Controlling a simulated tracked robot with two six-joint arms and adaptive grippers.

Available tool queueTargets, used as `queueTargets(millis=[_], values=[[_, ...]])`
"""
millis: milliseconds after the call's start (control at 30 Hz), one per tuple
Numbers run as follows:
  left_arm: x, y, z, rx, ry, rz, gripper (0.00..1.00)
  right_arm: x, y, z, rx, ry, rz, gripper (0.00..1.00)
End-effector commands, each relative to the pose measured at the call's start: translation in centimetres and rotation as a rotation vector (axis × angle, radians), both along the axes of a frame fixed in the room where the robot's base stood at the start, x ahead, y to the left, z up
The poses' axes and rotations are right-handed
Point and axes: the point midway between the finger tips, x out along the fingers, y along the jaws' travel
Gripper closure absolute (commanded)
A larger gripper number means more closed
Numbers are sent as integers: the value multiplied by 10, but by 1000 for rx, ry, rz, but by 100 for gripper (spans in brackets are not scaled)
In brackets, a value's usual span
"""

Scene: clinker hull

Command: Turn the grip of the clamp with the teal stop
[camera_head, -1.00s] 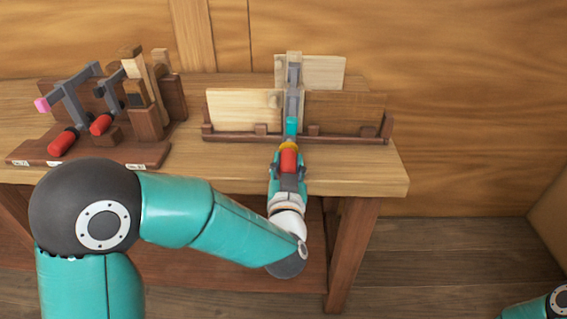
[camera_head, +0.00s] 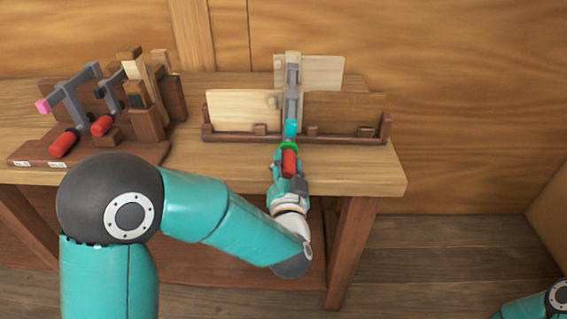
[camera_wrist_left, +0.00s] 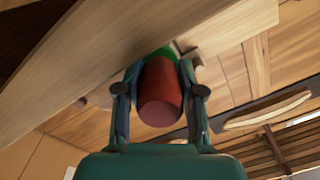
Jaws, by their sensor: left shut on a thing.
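The clamp (camera_head: 292,100) with the teal stop (camera_head: 291,127) stands at the wooden boards on the bench, its grey bar reaching up the middle. A green ring (camera_head: 289,147) sits between the stop and its red grip (camera_head: 289,161). My left gripper (camera_head: 287,168) is shut on the red grip from the front, tilted about the grip's axis. In the left wrist view the red grip (camera_wrist_left: 160,95) lies between the two fingers, with part of the green ring (camera_wrist_left: 167,50) beyond it. My right gripper is not in view.
A dark wooden rack (camera_head: 150,152) at the left holds other clamps with red grips, one with a pink stop (camera_head: 43,106). A pale board (camera_head: 243,111) and a brown board (camera_head: 344,113) stand beside the clamp in a low holder (camera_head: 355,138). The bench's right end (camera_head: 375,170) is clear.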

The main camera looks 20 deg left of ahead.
Motion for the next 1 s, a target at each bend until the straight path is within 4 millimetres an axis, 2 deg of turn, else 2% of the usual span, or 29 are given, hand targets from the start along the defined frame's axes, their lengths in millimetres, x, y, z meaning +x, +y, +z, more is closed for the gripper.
queueTargets(millis=[333, 367, 500, 833, 1000], values=[[0, -1, 1, 6, -1, -5, 96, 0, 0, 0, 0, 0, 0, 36], [0, -1, 0, 6, -1, -5, 60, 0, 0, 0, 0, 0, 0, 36], [0, -1, 0, 5, 0, -4, 37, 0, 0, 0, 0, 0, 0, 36], [-1, 0, 0, 4, 1, 0, 36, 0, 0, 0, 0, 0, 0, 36], [-13, -5, -1, 3, 3, -4, 36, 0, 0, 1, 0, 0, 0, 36]])
